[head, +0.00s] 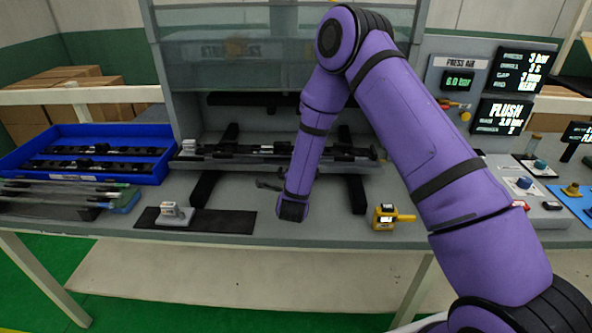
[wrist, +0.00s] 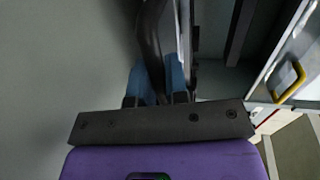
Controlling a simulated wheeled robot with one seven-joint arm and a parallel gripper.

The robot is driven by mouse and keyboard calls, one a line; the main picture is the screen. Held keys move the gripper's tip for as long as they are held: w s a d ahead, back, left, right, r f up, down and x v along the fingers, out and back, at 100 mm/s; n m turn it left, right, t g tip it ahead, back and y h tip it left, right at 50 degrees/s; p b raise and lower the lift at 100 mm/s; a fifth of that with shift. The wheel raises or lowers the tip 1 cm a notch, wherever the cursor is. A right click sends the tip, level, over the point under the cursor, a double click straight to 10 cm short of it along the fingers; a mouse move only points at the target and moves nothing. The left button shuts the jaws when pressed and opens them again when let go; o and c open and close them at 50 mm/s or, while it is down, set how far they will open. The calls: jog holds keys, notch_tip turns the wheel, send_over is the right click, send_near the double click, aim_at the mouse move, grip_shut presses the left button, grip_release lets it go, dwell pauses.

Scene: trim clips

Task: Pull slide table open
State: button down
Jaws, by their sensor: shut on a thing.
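The slide table (head: 235,158) sits under the clear guard of the press in the head view. It carries a long dark trim strip and rests across two black rails (head: 205,182) that run toward the bench front. A black curved handle (head: 268,184) shows just left of my wrist. In the wrist view, my gripper (wrist: 156,84) has its blue fingertips on either side of the dark handle bar (wrist: 150,45) and is shut on it. In the head view my arm hides the fingertips and part of the slide table.
A blue tray (head: 160,172) with trim strips lies at left. A dark mat (head: 238,221) with a small grey tool (head: 174,213) lies at the front. A yellow device (head: 386,216) stands right of my wrist. The bench between the mat and my wrist looks clear.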

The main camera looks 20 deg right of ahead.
jog(key=v, duration=0.2)
jog(key=f+v, duration=0.1)
jog(key=v, duration=0.4)
jog(key=shift+s+a+f, duration=0.15)
jog(key=shift+s+f, duration=0.1)
jog(key=shift+s, duration=0.15)
jog(key=c, duration=1.1)
grip_release()
jog(key=shift+c, duration=0.2)
jog(key=v, duration=1)
jog(key=shift+s+a, duration=0.1)
jog(key=shift+s, duration=0.25)
